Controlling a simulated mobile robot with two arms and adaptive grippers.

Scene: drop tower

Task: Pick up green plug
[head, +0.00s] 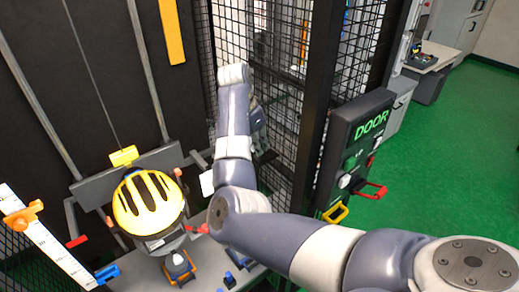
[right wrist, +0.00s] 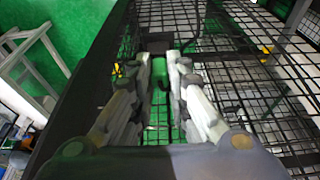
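My right gripper (head: 259,128) is beside the mesh cage, partly hidden behind my own wrist. In the right wrist view its two fingers (right wrist: 160,64) stand apart with a gap between them. My left gripper is not in view.
A yellow-black helmet-like dome (head: 149,203) stands at the left by a ruler (head: 45,238) with an orange slider. A small blue item (head: 230,280) is on the grey table. The panel has red (head: 375,191) and yellow (head: 336,212) handles. Black mesh (head: 274,75) borders the gripper.

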